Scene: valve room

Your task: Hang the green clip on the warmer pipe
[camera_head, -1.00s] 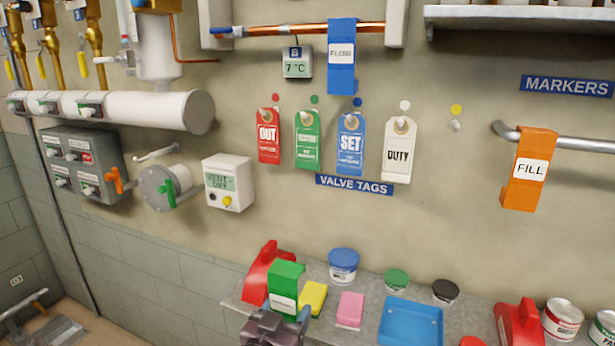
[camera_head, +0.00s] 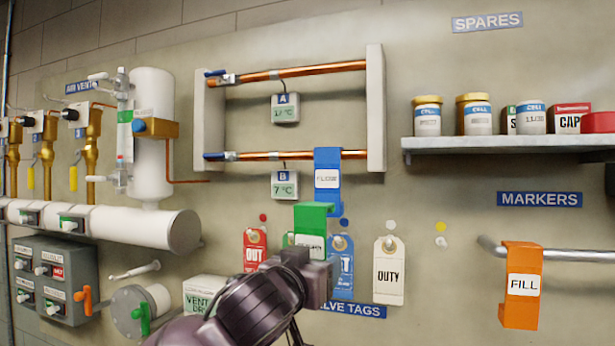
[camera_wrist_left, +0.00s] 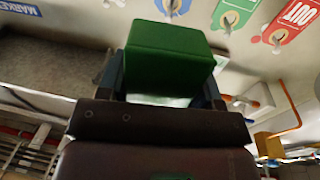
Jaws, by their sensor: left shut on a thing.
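The green clip (camera_head: 314,217) is held upright in my left gripper (camera_head: 308,262), in front of the wall tags. It also fills the top middle of the left wrist view (camera_wrist_left: 168,55), between the fingers. The upper copper pipe (camera_head: 300,72) is bare; its display A (camera_head: 285,108) seems to read 17 °C, though the digits are small. The lower copper pipe (camera_head: 265,156) carries a blue clip (camera_head: 328,178) near its right end; its display B (camera_head: 285,185) reads 7 °C. The green clip is below both pipes, apart from them and overlapping the blue clip's lower end in the picture.
White brackets (camera_head: 376,105) hold both pipes at their ends. A shelf (camera_head: 500,143) with jars and boxes is at right. An orange clip (camera_head: 521,285) hangs on a grey rail (camera_head: 580,255). A white tank (camera_head: 152,100) stands left of the pipes.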

